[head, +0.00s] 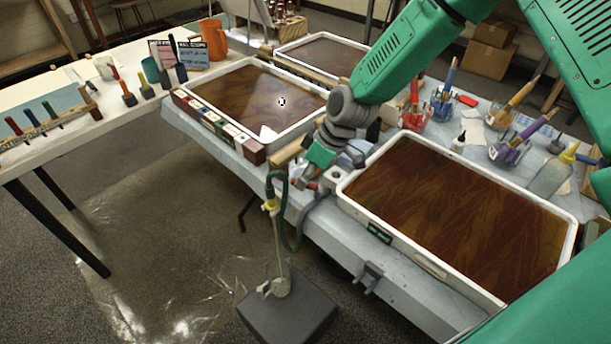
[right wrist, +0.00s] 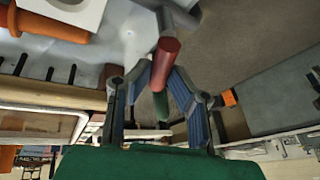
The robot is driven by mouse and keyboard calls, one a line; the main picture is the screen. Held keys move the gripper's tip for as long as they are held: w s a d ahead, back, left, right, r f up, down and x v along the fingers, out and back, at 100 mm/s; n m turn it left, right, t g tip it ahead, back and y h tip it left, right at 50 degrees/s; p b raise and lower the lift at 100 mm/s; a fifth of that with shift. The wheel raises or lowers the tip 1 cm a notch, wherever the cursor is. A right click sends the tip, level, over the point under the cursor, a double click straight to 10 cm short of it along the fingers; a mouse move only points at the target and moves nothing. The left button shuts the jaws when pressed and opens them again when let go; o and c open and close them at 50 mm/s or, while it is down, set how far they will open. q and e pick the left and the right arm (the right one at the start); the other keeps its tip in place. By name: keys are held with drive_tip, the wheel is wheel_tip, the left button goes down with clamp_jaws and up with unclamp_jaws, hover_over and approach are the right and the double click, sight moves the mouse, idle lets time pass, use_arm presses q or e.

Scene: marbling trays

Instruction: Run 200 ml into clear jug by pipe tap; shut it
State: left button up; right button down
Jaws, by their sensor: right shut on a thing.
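The clear jug (head: 279,287) stands on a dark box below the tray table; its fill level is too small to read. My right gripper (head: 309,179) is at the table's front edge, beside the hose. In the right wrist view its fingers are shut on a red tap handle (right wrist: 166,58). The tap body is mostly hidden. My left gripper is not in view.
A brown-filled tray (head: 352,205) lies right of my right gripper, another tray (head: 247,150) left of it. A row of small boxes (head: 212,124) lines the left tray. Cups of tools (head: 509,150) stand at the right. The dark box (head: 287,318) sits on plastic-covered floor.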

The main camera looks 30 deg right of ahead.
drive_tip(key=shift+s+f+n, duration=0.1)
drive_tip(key=shift+n, duration=0.3)
drive_tip(key=c, duration=1.5)
unclamp_jaws()
drive_tip(key=shift+d, duration=0.1)
drive_tip(key=shift+d+r, duration=0.25)
drive_tip(key=shift+r, duration=0.25)
drive_tip(key=v, duration=1)
drive_tip(key=shift+d+r, duration=0.3)
